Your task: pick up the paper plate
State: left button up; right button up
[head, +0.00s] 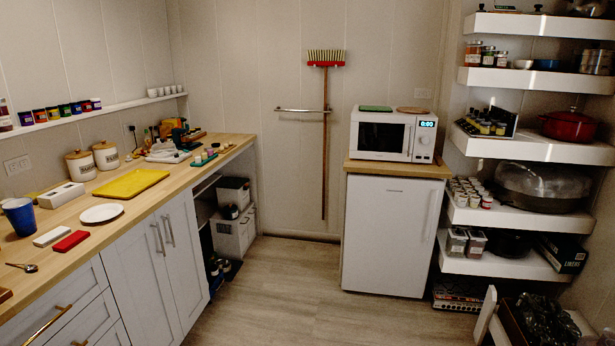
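The paper plate (101,213) is a small white disc lying flat on the wooden counter (150,204) at the left of the head view. It lies in front of a yellow tray (131,184), near the counter's front edge, with nothing on it. Neither of my grippers shows in the head view, so their state is hidden.
A blue cup (19,216), a white box (53,236), a red box (70,241) and a spoon (22,267) are near the plate. Two canisters (106,156) stand behind. A microwave (393,135) sits on a white fridge (388,236). The middle floor (285,292) is clear.

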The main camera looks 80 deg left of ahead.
aim_at(104, 213)
jog(key=u, duration=4.45)
